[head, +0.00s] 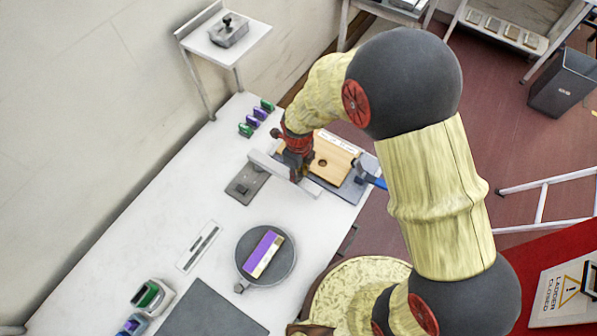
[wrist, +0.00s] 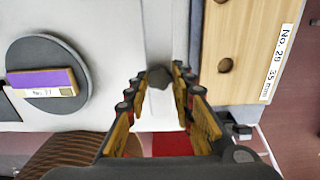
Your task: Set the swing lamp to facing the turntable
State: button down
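The swing lamp appears to be the pale grey bar (head: 265,163) running beneath my gripper, beside a grey plate (head: 241,188); in the wrist view it is the pale strip (wrist: 160,30) with a dark knob (wrist: 159,78). The round grey turntable (head: 245,268) stands nearer the front with a purple and wood block (head: 264,254) on it; the wrist view shows it at left (wrist: 28,55). The bar does not lie over the turntable. My gripper (head: 297,177) is above the bar. In the wrist view its fingers (wrist: 157,82) are apart on either side of the knob; contact is unclear.
A wooden board (head: 333,160) labelled No. 29 35 mm lies right of the bar, beside a blue-handled tool (head: 370,175). Small green and purple pieces (head: 257,117) stand behind. A slotted strip (head: 199,247) and dark mat (head: 208,312) lie in front. The table between is mostly clear.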

jog(key=c, duration=1.5)
grip_release()
jog(key=shift+w+r, duration=0.1)
notch_tip(320, 180, up, 12)
